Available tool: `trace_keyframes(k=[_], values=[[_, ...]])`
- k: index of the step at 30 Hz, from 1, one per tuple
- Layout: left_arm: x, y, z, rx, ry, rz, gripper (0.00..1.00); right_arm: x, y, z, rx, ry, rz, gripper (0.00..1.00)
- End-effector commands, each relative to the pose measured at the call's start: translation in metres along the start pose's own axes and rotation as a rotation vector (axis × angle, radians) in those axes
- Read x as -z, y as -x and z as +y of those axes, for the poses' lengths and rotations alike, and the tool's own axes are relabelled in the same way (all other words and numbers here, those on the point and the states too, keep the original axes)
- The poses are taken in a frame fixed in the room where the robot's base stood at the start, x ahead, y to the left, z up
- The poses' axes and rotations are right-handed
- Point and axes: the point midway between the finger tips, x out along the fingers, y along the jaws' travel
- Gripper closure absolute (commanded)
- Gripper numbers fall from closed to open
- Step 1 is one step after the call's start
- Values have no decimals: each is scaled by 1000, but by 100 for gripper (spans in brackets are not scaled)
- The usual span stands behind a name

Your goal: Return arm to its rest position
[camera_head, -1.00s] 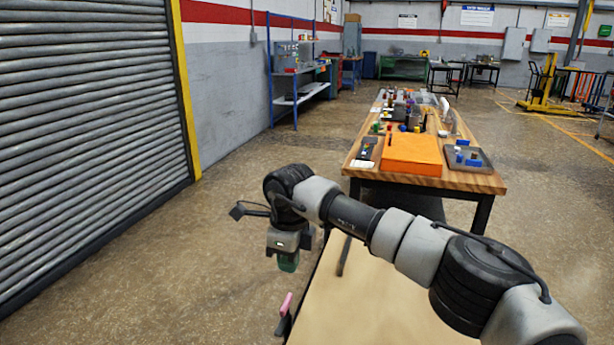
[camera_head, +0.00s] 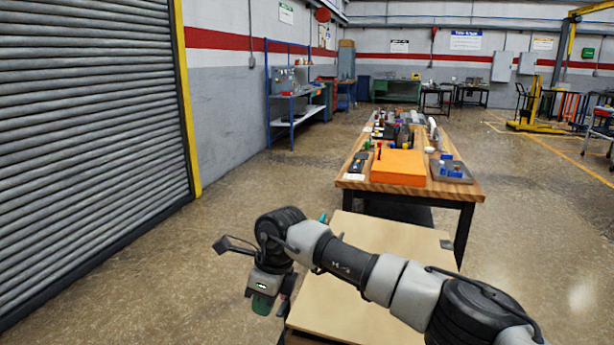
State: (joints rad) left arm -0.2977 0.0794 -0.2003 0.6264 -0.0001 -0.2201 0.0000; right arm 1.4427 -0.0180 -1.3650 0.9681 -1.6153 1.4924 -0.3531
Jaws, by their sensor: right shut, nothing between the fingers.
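My right arm (camera_head: 372,275) comes in from the lower right and stretches across the lower middle of the head view. My right gripper (camera_head: 262,303) hangs at its left end and points down. Its green fingertips look closed, with nothing seen held between them. It is just left of the beige flat surface (camera_head: 345,300) in front of me, over or near the floor side. My left gripper is not in view.
A wooden workbench (camera_head: 411,188) with an orange box (camera_head: 398,164) and several small items stands ahead. A roller shutter (camera_head: 85,130) is on the left. A blue shelf rack (camera_head: 292,100) stands further back. Open floor (camera_head: 225,215) lies between shutter and bench.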

Motion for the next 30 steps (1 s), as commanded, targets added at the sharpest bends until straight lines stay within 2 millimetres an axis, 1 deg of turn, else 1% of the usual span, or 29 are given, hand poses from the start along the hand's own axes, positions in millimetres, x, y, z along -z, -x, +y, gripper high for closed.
trace_keyframes(k=[1, 5, 6, 9, 11, 13, 15, 17, 19, 20, 21, 23, 25, 26, 27, 28, 29, 30], values=[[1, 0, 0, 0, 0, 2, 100, -5, -8, 8, -30, 3, -40, 100], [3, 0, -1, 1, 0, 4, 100, -25, -25, 33, -127, 0, -188, 100], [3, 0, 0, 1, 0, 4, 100, -32, -30, 43, -164, -6, -244, 100], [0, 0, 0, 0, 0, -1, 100, -51, -38, 69, -269, -37, -406, 100], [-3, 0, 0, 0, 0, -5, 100, -63, -40, 85, -345, -71, -518, 100], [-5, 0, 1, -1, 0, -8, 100, -76, -36, 105, -448, -132, -671, 100], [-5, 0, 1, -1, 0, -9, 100, -88, -25, 123, -572, -232, -855, 100], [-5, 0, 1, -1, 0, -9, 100, -94, -8, 131, -689, -356, -1030, 100], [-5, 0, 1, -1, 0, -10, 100, -91, 13, 129, -819, -535, -1227, 100], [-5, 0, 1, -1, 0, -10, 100, -86, 22, 125, -869, -622, -1306, 100], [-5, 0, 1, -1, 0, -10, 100, -77, 32, 117, -932, -744, -1406, 100], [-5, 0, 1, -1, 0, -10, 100, -57, 42, 100, -1019, -945, -1540, 100], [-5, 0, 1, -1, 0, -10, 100, -25, 46, 78, -1101, -1200, -1676, 100], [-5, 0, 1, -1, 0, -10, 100, -9, 44, 68, -1131, -1317, -1726, 100], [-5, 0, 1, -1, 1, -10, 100, 15, 40, 56, -1163, -1478, -1784, 100], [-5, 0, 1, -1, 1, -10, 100, 34, 34, 48, -1181, -1602, -1821, 100], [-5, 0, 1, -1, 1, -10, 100, 55, 27, 42, -1195, -1730, -1852, 100], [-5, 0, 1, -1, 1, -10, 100, 83, 16, 35, -1208, -1905, -1884, 100]])
